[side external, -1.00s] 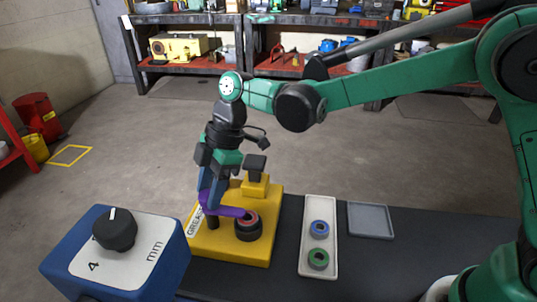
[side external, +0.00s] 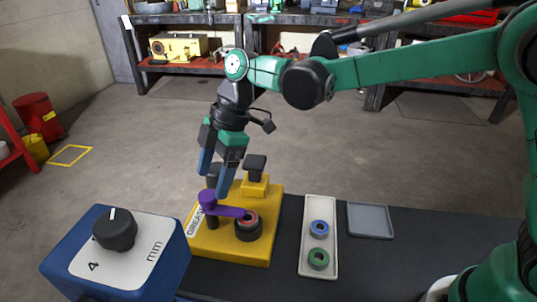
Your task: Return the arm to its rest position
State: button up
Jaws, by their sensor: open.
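My gripper (side external: 214,183) is open and empty, pointing down, with its blue fingers spread. It hangs above the left part of the yellow grease station (side external: 259,249). Below the fingertips is a purple lever (side external: 225,210), which reaches from a dark post to a dark round motor (side external: 249,228) with a reddish ring on top. The fingers appear apart from the lever, though the nearer fingertip is close to it in the picture. A dark block on a yellow mount (side external: 256,170) stands at the station's back.
A white tray (side external: 306,244) holds a blue ring (side external: 319,229) and a green ring (side external: 318,259). An empty grey tray (side external: 371,221) lies right of it. A blue box with a dial (side external: 120,250), marked "4" and "mm", stands front left. The dark table is clear at right.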

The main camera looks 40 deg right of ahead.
jog(key=v, duration=0.2)
jog(key=shift+d+r, duration=0.2)
jog(key=shift+r, duration=0.15)
